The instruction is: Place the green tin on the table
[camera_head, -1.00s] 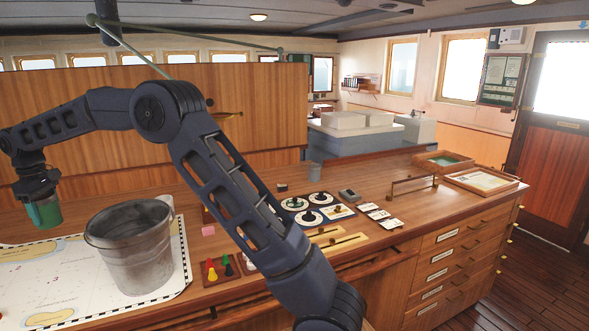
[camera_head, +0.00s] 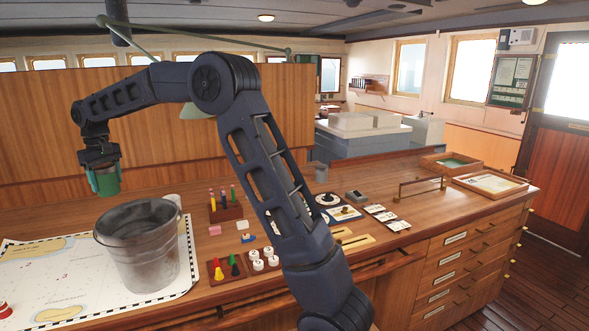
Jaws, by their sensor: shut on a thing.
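The green tin (camera_head: 107,181) is held in my gripper (camera_head: 101,166), whose jaws are shut on its upper part. The tin hangs upright in the head view at left, above and behind the grey metal bucket (camera_head: 140,255). It appears clear of the surface below. The wooden table (camera_head: 330,215) is a long chart counter running from the left to the right. My arm crosses the middle of the view and hides part of the counter.
The bucket stands on a chart (camera_head: 50,285). Right of it are a rack of coloured pegs (camera_head: 226,207), a tray of coloured pieces (camera_head: 226,266) and white round pieces (camera_head: 263,259). Wooden trays (camera_head: 451,163) lie at the far right. Bare wood shows behind the bucket.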

